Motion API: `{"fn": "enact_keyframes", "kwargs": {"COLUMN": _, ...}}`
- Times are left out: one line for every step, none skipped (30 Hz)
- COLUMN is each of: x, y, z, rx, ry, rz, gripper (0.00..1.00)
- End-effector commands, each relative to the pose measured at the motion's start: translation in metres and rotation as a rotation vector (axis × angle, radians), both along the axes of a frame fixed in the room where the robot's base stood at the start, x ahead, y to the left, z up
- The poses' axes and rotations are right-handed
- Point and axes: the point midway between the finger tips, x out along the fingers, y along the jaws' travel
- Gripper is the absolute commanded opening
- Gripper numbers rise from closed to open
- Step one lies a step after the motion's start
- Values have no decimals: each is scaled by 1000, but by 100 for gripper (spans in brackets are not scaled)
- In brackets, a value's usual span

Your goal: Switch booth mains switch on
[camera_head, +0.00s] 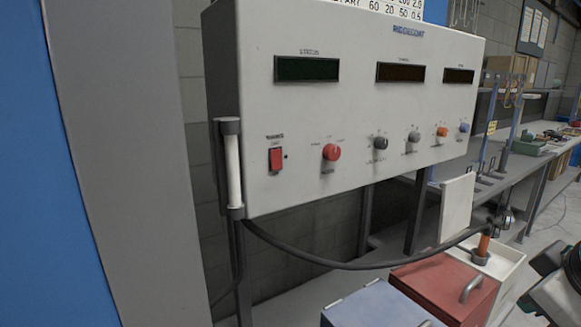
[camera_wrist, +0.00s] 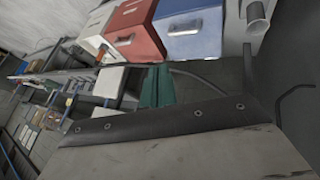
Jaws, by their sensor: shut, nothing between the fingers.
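The booth mains switch (camera_head: 276,159) is a red rocker with a small label above it, at the lower left of the light grey control panel (camera_head: 350,110). I cannot tell from here which way it is set. My gripper shows in the wrist view as two green fingers (camera_wrist: 155,86) side by side, shut and empty. It is away from the switch, and the panel is not in the wrist view. In the head view only part of my arm shows at the lower right edge; the fingertips are not visible there.
A red push button (camera_head: 331,152) and several knobs (camera_head: 414,136) sit right of the switch. A white tube (camera_head: 234,170) stands at the panel's left edge. A black cable (camera_head: 350,265) loops below. A red box (camera_head: 445,284) and a blue-grey box (camera_head: 378,306) stand in front.

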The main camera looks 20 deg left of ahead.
Motion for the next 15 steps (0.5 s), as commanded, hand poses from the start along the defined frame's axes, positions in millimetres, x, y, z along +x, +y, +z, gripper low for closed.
{"fn": "enact_keyframes", "kwargs": {"x": 24, "y": 32, "z": 9, "rx": -52, "ry": -110, "rz": 180, "gripper": 0}}
{"fn": "enact_keyframes", "kwargs": {"x": 37, "y": 51, "z": 16, "rx": -85, "ry": -186, "rz": 283, "gripper": 0}}
{"fn": "enact_keyframes", "kwargs": {"x": 50, "y": 78, "z": 27, "rx": -127, "ry": -288, "rz": 417, "gripper": 0}}
{"fn": "enact_keyframes", "kwargs": {"x": 58, "y": 99, "z": 35, "rx": -156, "ry": -365, "rz": 511, "gripper": 0}}
{"fn": "enact_keyframes", "kwargs": {"x": 64, "y": 120, "z": 43, "rx": -185, "ry": -440, "rz": 602, "gripper": 0}}
{"fn": "enact_keyframes", "kwargs": {"x": 68, "y": 147, "z": 54, "rx": -220, "ry": -540, "rz": 712, "gripper": 0}}
{"fn": "enact_keyframes", "kwargs": {"x": 69, "y": 167, "z": 62, "rx": -243, "ry": -615, "rz": 790, "gripper": 0}}
{"fn": "enact_keyframes", "kwargs": {"x": 69, "y": 186, "z": 69, "rx": -262, "ry": -683, "rz": 857, "gripper": 0}}
{"fn": "enact_keyframes", "kwargs": {"x": 67, "y": 208, "z": 78, "rx": -285, "ry": -771, "rz": 929, "gripper": 0}}
{"fn": "enact_keyframes", "kwargs": {"x": 65, "y": 222, "z": 84, "rx": -301, "ry": -831, "rz": 980, "gripper": 0}}
{"fn": "enact_keyframes", "kwargs": {"x": 61, "y": 236, "z": 90, "rx": -314, "ry": -888, "rz": 1024, "gripper": 0}}
{"fn": "enact_keyframes", "kwargs": {"x": 57, "y": 251, "z": 96, "rx": -331, "ry": -954, "rz": 1075, "gripper": 0}}
{"fn": "enact_keyframes", "kwargs": {"x": 54, "y": 261, "z": 101, "rx": -340, "ry": -997, "rz": 1105, "gripper": 0}}
{"fn": "enact_keyframes", "kwargs": {"x": 50, "y": 269, "z": 104, "rx": -349, "ry": -1035, "rz": 1131, "gripper": 0}}
{"fn": "enact_keyframes", "kwargs": {"x": 47, "y": 277, "z": 108, "rx": -357, "ry": -1074, "rz": 1156, "gripper": 0}}
